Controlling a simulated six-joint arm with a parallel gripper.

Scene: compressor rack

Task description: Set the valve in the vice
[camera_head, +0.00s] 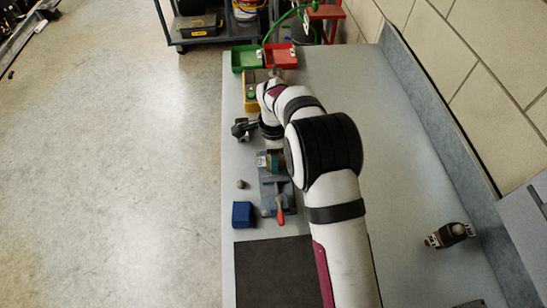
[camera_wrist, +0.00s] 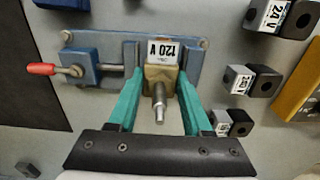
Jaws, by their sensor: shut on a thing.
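My gripper (camera_wrist: 158,95) has teal fingers shut on a brass valve (camera_wrist: 160,75), one finger on each side. The valve has a silver stem that points towards the wrist camera. A white label reading "120 V" (camera_wrist: 163,50) shows upside down at its far end. The valve is at the blue-grey vice (camera_wrist: 82,60), beside its jaw; I cannot tell whether it rests in the vice or hangs just above. The vice has a red handle (camera_wrist: 42,69). In the head view the vice (camera_head: 268,204) lies on the bench, partly hidden by my arm.
Black coils with labels, one "24 V" (camera_wrist: 272,15), stand right of the vice in the wrist view. A yellow block (camera_wrist: 300,98) is beyond them. A blue block (camera_head: 242,214) and dark mat (camera_head: 273,270) are near the vice. Green (camera_head: 246,58) and red (camera_head: 281,56) bins stand farther off.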

